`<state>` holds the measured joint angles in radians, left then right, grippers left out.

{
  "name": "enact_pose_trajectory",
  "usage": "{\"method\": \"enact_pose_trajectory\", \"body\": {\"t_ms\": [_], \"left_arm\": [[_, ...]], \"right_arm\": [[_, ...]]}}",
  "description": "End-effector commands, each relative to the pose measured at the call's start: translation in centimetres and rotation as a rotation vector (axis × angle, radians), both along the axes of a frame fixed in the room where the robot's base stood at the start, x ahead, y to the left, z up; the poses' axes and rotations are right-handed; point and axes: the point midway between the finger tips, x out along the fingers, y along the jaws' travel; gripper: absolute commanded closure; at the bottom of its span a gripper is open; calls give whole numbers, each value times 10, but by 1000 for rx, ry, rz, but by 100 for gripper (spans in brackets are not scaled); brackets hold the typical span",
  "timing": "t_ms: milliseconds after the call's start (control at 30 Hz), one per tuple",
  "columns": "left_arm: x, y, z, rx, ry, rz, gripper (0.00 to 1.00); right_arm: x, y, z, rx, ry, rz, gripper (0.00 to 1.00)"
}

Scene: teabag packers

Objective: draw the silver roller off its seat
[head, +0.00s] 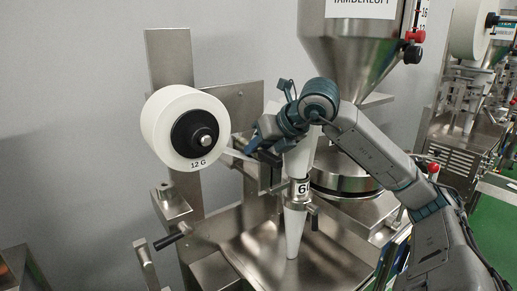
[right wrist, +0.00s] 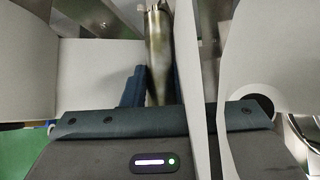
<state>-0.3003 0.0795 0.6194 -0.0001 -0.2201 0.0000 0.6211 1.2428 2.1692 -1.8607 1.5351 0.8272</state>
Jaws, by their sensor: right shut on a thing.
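The silver roller (right wrist: 157,55) shows in the right wrist view as a shiny metal cylinder between the dark fingers of my right gripper (right wrist: 154,85). The gripper is shut on it. In the head view my right gripper (head: 258,146) is at the machine's middle, just right of the white reel, and hides the roller there. The frames do not show clearly whether the roller still touches its seat. My left gripper is not in view.
A white film reel (head: 158,125) with a black hub stands left of the gripper. White film (head: 236,154) runs from it close to the gripper. A white forming tube (head: 297,160), a steel hopper (head: 352,50) and a metal tray (head: 265,250) are nearby.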

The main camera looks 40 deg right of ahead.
Motion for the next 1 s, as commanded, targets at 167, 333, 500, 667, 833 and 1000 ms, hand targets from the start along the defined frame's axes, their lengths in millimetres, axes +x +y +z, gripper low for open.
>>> {"method": "enact_pose_trajectory", "body": {"t_ms": [167, 333, 500, 667, 833, 1000], "left_arm": [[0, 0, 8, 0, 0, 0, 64], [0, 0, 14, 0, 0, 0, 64], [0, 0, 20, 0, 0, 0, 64], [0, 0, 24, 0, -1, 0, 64], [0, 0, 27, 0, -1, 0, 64], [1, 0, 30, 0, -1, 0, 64]], "right_arm": [[0, 1, 19, 2, -5, 2, 100], [0, 0, 39, 2, -6, 1, 100], [1, 1, 60, 3, -6, 1, 100], [0, 1, 79, 2, -4, 3, 100], [0, 0, 92, 1, -2, 1, 100], [0, 0, 96, 0, -1, 0, 100]]}}
